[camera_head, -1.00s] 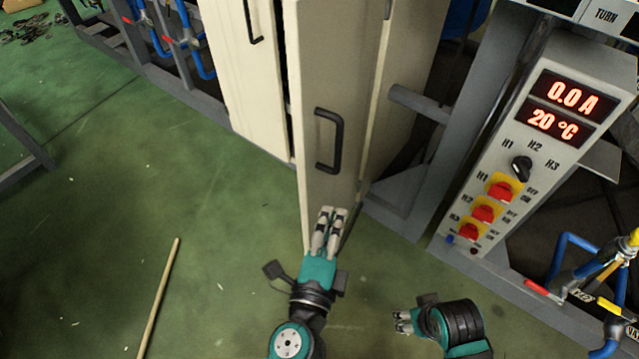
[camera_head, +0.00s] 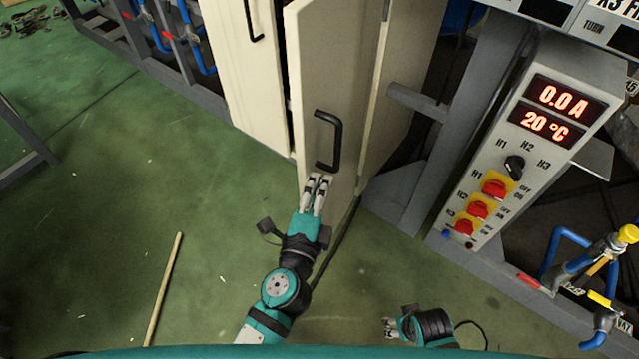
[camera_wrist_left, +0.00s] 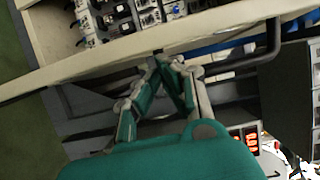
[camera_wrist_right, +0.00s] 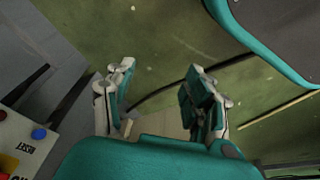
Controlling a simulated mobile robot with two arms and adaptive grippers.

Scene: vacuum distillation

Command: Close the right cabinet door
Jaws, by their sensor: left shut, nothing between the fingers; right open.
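The right cabinet door (camera_head: 336,75) is a cream panel with a black bar handle (camera_head: 338,140). It stands ajar, with a dark gap beside its left edge. My left gripper (camera_head: 320,178) is shut and empty, just below the handle at the door's lower part. In the left wrist view its fingertips (camera_wrist_left: 160,62) meet at the cream door edge (camera_wrist_left: 110,62), seemingly touching it; the handle (camera_wrist_left: 268,50) is to the right. My right gripper (camera_head: 388,327) is open and empty, low over the floor, away from the door. It also shows in the right wrist view (camera_wrist_right: 155,82).
The left cabinet door (camera_head: 243,80) is beside it. A control panel (camera_head: 520,150) with red switches stands at the right, with blue pipes (camera_head: 560,255) below it. A thin wooden stick (camera_head: 164,290) lies on the green floor. The floor at left is mostly free.

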